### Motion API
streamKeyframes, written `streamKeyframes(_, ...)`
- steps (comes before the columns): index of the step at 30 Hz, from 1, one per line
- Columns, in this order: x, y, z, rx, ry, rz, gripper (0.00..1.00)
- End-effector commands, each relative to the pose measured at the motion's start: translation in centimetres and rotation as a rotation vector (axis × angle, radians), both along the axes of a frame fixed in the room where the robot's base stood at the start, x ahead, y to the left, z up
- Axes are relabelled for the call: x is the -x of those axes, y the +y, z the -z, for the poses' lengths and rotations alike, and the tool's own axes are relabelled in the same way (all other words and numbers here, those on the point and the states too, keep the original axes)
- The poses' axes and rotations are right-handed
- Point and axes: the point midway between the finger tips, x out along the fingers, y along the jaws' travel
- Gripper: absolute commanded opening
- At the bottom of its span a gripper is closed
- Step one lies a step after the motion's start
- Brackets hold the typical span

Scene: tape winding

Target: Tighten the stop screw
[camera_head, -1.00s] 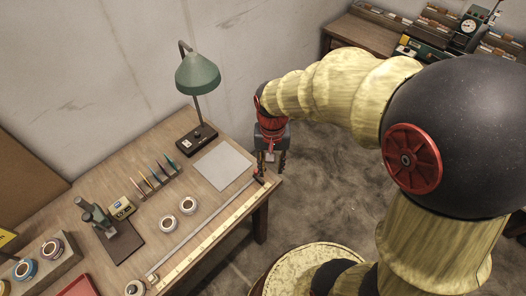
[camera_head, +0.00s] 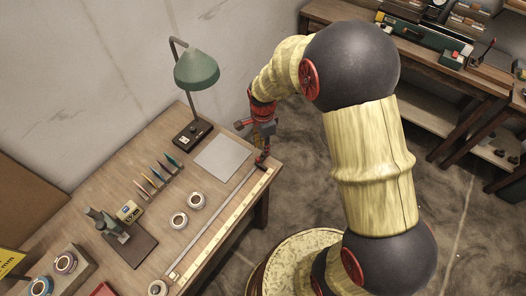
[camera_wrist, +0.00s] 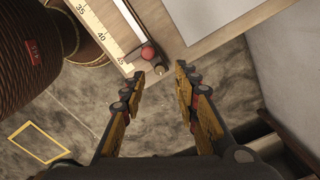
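The ruler strip (camera_head: 222,226) runs along the front edge of the workbench. At its far end sits a small dark and red stop (camera_head: 261,163). In the head view my gripper (camera_head: 263,141) is over the bench's far right corner.
A grey sheet (camera_head: 223,157) lies near the stop, and a green lamp (camera_head: 197,72) stands behind it. Two tape rolls (camera_head: 188,209) and a row of coloured tools (camera_head: 158,176) are farther left. Open floor lies right of the bench.

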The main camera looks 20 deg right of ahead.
Motion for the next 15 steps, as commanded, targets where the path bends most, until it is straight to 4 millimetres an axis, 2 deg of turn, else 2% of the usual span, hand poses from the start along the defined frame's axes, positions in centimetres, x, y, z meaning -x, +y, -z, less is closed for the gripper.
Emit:
streamKeyframes(1, 0.0, 0.0, 0.9, 0.000, 0.001, 0.000, 0.31)
streamKeyframes(6, 0.0, 0.0, 2.8, 0.000, 0.000, -0.001, 0.31)
streamKeyframes(15, 0.0, 0.0, 3.4, 0.000, -0.002, -0.001, 0.31)
